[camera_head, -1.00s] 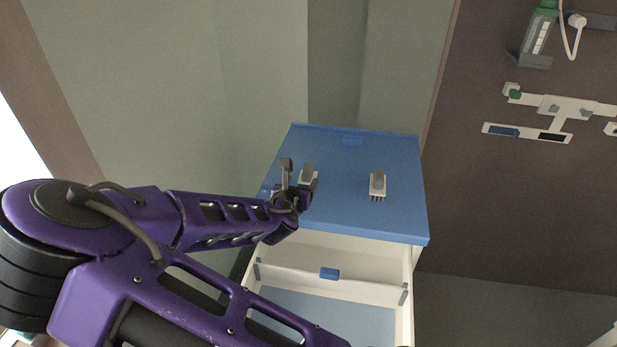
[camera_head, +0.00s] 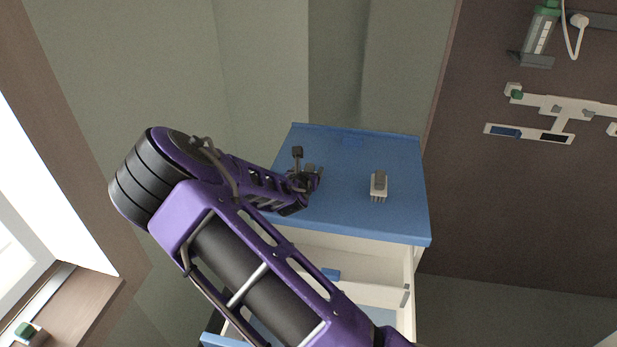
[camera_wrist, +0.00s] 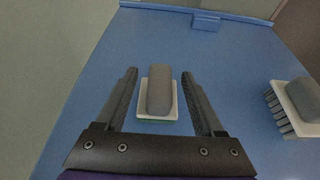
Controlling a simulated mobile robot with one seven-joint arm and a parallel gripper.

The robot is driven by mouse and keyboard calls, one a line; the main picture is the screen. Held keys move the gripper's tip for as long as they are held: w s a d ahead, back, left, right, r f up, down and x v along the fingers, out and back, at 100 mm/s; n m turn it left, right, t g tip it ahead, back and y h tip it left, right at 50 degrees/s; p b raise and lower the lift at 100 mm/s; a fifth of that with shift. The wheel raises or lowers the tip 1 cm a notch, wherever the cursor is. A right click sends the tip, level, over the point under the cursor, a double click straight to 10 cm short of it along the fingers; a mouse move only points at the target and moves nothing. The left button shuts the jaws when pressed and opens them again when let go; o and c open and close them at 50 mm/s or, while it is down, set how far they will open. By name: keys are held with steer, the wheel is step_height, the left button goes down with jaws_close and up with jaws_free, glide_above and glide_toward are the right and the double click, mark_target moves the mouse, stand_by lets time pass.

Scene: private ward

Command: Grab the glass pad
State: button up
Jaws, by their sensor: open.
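The glass pad (camera_wrist: 159,92) lies on the blue top of the cabinet. It has a grey block handle on a white plate, with a thin greenish layer showing at its near edge. In the wrist view it sits between the two fingers of my gripper (camera_wrist: 159,75), with a gap on each side. The fingers are open and appear not to touch it. In the head view my gripper (camera_head: 307,178) is over the left part of the cabinet top and hides the pad.
A similar grey-handled brush (camera_head: 379,187) with bristles lies to the right on the blue cabinet top (camera_head: 350,220); it also shows in the wrist view (camera_wrist: 300,100). An open white drawer (camera_head: 375,268) is below. A wall stands behind the cabinet.

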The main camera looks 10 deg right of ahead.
steer(key=shift+w, duration=0.1)
jaws_close()
stand_by(0.3)
